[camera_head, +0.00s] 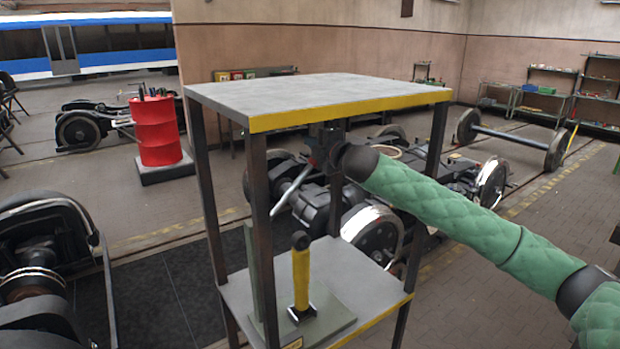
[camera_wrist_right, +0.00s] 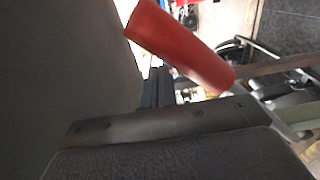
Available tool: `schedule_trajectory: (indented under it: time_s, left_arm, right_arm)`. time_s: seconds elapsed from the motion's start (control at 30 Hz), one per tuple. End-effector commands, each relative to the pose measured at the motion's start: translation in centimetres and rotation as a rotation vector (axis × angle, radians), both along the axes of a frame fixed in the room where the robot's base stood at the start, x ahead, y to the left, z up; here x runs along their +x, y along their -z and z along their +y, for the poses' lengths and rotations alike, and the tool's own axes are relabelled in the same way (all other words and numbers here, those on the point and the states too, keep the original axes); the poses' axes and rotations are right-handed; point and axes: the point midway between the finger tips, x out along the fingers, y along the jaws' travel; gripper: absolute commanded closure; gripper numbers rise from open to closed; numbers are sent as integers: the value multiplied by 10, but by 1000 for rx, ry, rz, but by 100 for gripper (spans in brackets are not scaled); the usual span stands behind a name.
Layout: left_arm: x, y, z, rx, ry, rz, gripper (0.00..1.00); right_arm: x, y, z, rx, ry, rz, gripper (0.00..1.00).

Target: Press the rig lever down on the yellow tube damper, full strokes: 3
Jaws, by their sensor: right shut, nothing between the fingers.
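The yellow tube damper (camera_head: 301,275) stands upright on a base plate on the rig's lower shelf, with a dark round eye at its top. The rig lever (camera_head: 292,188) shows as a pale rod slanting up to the right above the damper. Its red grip (camera_wrist_right: 182,47) lies aslant near my right gripper's fingers in the right wrist view. My right gripper (camera_head: 319,150) is shut and empty under the rig's top plate, close to the lever's upper end. Whether it touches the grip I cannot tell. My left gripper is not in view.
The rig's grey top plate (camera_head: 300,92) with a yellow front edge is just above my right gripper. Dark posts stand around it, with a lower shelf (camera_head: 240,300) below. A bogie (camera_head: 370,225) stands behind; a red drum (camera_head: 156,130) stands at left.

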Motion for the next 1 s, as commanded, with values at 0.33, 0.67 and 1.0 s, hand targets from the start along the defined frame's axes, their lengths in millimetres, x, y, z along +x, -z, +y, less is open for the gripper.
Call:
schedule_trajectory:
  time_s: [0.33,0.67,1.0]
  left_arm:
    - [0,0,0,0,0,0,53]
    - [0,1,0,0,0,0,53]
    - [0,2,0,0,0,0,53]
  right_arm:
    - [2,3,-3,0,-1,0,100]
    - [4,6,-6,0,0,0,100]
    - [10,16,-14,-1,1,-1,100]
